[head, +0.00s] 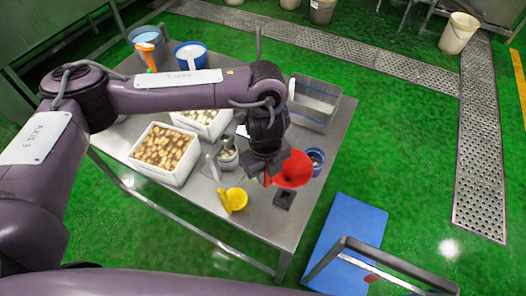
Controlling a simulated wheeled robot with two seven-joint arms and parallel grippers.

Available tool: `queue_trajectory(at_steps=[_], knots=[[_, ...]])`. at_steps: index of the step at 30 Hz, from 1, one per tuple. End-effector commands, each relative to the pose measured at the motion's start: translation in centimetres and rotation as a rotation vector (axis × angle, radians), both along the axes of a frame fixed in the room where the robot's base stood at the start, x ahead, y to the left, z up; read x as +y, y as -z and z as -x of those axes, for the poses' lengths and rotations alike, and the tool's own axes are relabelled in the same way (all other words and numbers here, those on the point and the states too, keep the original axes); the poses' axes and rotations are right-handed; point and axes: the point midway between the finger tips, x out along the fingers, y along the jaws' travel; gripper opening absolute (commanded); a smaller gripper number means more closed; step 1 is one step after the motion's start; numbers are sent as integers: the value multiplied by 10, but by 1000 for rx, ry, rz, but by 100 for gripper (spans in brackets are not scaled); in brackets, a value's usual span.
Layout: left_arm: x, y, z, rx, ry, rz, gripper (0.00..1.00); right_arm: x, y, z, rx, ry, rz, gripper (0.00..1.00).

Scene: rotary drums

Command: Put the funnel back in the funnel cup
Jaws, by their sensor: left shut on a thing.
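A red funnel (295,171) is held by my left gripper (272,177) above the right part of the steel table (262,222). The gripper is shut on the funnel's left side, and its wide mouth shows. A blue-rimmed cup (317,158), which may be the funnel cup, stands just right of the funnel, near the table's right edge. The funnel partly covers this cup in the picture, and whether they touch I cannot tell. My right gripper is not in view.
A yellow scoop-like piece (233,199) and a small black block (284,199) lie near the front edge. White crates (153,174) hold brownish pieces. A steel bin (318,104) stands behind the cup. A blue mat (352,228) lies on the green floor.

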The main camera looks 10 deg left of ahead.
Motion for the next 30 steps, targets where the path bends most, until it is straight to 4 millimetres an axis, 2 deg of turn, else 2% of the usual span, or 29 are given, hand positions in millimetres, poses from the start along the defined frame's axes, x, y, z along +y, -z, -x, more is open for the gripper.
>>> queue_trajectory(at_steps=[15,30], knots=[[-1,-1,1,1,0,1,0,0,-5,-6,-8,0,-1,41],[-1,44,1,1,-1,1,0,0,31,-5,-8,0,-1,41]])
